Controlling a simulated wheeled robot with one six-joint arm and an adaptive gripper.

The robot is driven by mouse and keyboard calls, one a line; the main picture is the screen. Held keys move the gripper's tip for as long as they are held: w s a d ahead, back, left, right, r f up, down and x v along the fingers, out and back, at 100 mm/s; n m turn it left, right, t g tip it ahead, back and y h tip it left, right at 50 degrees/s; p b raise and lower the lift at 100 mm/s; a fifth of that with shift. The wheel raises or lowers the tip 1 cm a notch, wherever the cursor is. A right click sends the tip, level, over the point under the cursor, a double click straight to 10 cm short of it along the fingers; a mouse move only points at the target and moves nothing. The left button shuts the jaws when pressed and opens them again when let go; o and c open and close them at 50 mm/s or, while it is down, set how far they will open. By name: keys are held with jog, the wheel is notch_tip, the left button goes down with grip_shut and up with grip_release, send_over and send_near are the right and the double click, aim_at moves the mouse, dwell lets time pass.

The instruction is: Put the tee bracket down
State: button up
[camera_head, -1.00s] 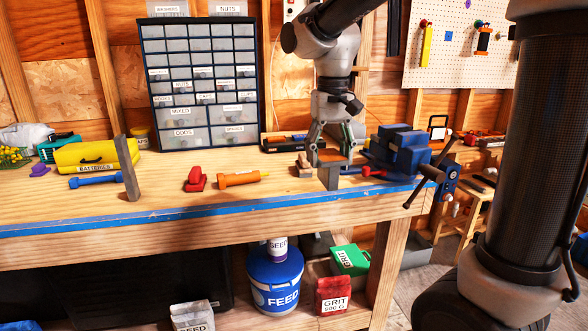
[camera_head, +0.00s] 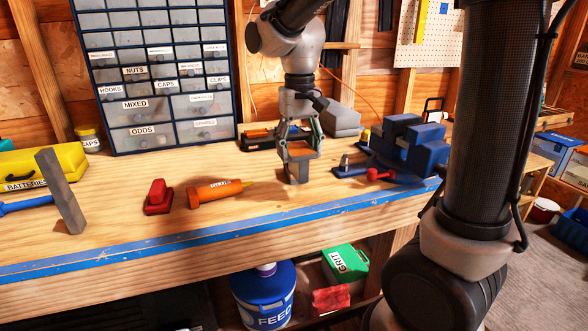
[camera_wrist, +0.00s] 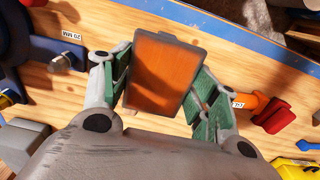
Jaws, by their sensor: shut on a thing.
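My gripper (camera_head: 299,140) is over the workbench, shut on the tee bracket (camera_head: 297,170). The bracket has a flat orange-brown face with a grey rim and a grey stem pointing down. In the wrist view the bracket (camera_wrist: 165,78) sits between the green-padded fingers (camera_wrist: 160,85).
An orange tool (camera_head: 215,193) and a red object (camera_head: 158,197) lie left of the bracket. A grey upright plate (camera_head: 60,190) stands farther left. A blue vise (camera_head: 405,148) and a small blue stand (camera_head: 350,168) are to the right. Bare wood lies around the bracket.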

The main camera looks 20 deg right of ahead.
aim_at(299, 168)
jog(key=shift+f, duration=2.75)
jog(key=shift+f, duration=0.1)
jog(key=o, duration=0.8)
jog(key=shift+o, duration=0.2)
